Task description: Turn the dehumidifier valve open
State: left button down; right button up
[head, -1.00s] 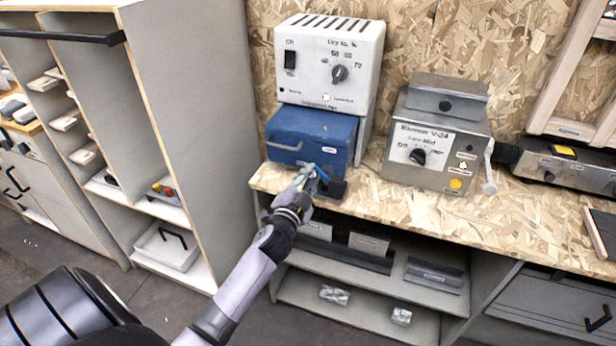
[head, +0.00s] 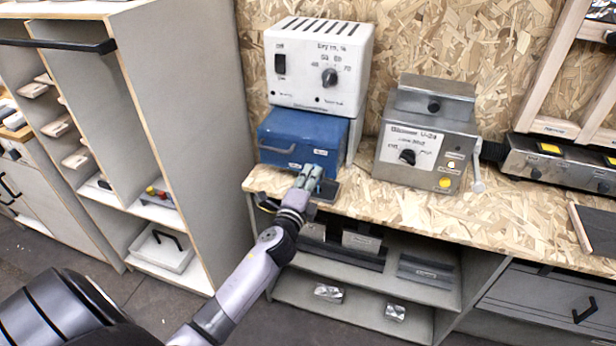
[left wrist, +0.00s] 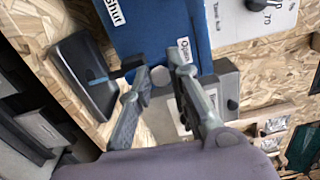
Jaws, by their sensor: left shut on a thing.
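The dehumidifier (head: 318,70) is a white box with a dark dial and switch, above a blue box (head: 287,130) that also shows in the left wrist view (left wrist: 150,25). My left gripper (head: 312,172) is at the lower right of the blue box's front. In the left wrist view its two fingers (left wrist: 160,70) stand around a small grey round part (left wrist: 160,77) of the valve, shut on it. A blue bar (left wrist: 98,79) shows beside the fingers. The labels "Shut" (left wrist: 115,12) and "Open" (left wrist: 185,50) are on the blue box. My right gripper is not in view.
A black tray (left wrist: 82,72) lies by the bench edge under the gripper. A grey metal unit (head: 428,150) with a dial stands to the right. Bare chipboard bench (head: 400,205) lies in front of it. A tall open shelf (head: 185,110) stands at left.

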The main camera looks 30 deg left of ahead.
pick_arm(q)
jog(key=shift+d+m, duration=0.15)
jog(key=shift+m, duration=0.35)
jog(key=c, duration=1.5)
grip_release()
jog(key=v, duration=1.2)
jog(key=shift+f, duration=0.1)
